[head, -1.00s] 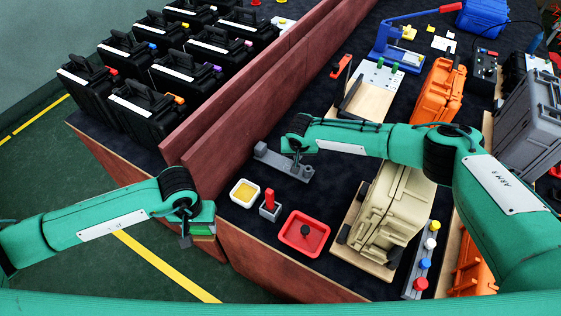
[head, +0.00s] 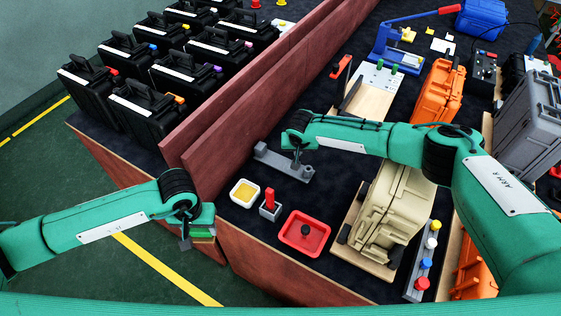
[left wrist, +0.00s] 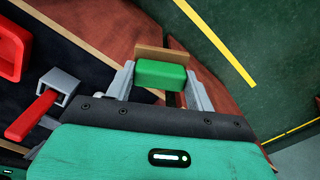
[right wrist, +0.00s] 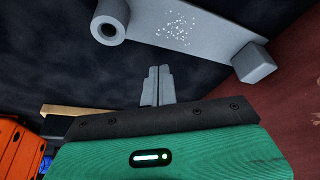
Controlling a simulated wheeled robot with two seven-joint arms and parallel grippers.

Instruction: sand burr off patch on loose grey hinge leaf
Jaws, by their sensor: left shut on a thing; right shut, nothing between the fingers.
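The grey hinge leaf (head: 271,159) lies on the dark mat beside the reddish wall. In the right wrist view the leaf (right wrist: 204,31) has a round barrel at one end, a block at the other, and a patch of white specks (right wrist: 176,30). My right gripper (head: 297,168) is shut and empty over the leaf; its fingertips (right wrist: 157,70) appear short of the leaf's edge. My left gripper (left wrist: 160,80) is shut on a green block with a brown face (left wrist: 161,73). In the head view that block (head: 203,231) is at the wall's near end, left of the mat.
A yellow-filled tray (head: 245,193), a grey holder with a red handle (head: 270,208) and a red tray (head: 293,246) stand near the front edge. A beige case (head: 385,220) is to the right. Black cases (head: 150,112) stand beyond the wall.

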